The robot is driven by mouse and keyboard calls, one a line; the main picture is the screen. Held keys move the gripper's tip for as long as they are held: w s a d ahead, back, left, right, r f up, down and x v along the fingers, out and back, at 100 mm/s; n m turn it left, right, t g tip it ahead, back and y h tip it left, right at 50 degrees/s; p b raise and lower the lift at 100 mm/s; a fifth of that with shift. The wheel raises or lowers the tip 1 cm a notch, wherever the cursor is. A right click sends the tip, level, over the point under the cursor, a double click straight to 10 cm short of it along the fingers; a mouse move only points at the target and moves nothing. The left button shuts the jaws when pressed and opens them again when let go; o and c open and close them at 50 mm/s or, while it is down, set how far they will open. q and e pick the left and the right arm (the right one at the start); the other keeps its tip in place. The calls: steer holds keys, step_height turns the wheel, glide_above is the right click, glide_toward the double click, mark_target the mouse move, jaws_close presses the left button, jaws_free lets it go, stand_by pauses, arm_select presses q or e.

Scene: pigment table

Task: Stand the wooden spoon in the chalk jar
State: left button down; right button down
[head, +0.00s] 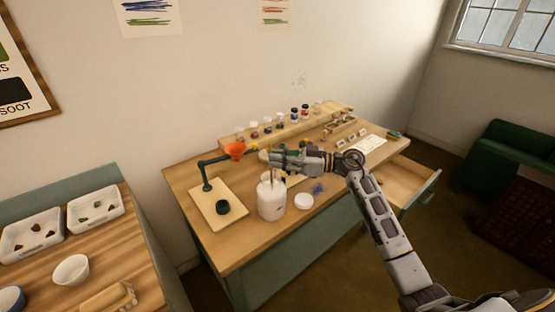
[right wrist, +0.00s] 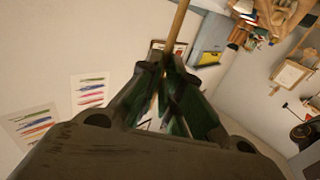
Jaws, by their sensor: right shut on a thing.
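The white chalk jar (head: 271,203) stands upright near the front edge of the pigment table. My right gripper (head: 275,160) is above the jar's mouth, shut on the wooden spoon (head: 271,174), which hangs roughly upright below the fingers. The spoon's lower part meets the jar's mouth in the head view; how deep it sits inside cannot be told. In the right wrist view the spoon's thin handle (right wrist: 178,28) passes between the dark green fingers (right wrist: 166,82). My left gripper is not in view.
A white round lid (head: 304,202) and blue powder (head: 318,188) lie right of the jar. A stand holding an orange funnel (head: 235,150) is on its left. Small bottles (head: 294,113) line the back rack. An open drawer (head: 408,190) juts out at right.

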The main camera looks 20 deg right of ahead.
steer(key=c, duration=1.5)
jaws_free()
steer(key=shift+d, duration=0.15)
steer(key=v, duration=1.1)
steer(key=shift+s+d, duration=0.25)
steer(key=shift+d, duration=0.05)
steer(key=shift+w+a+r, duration=0.1)
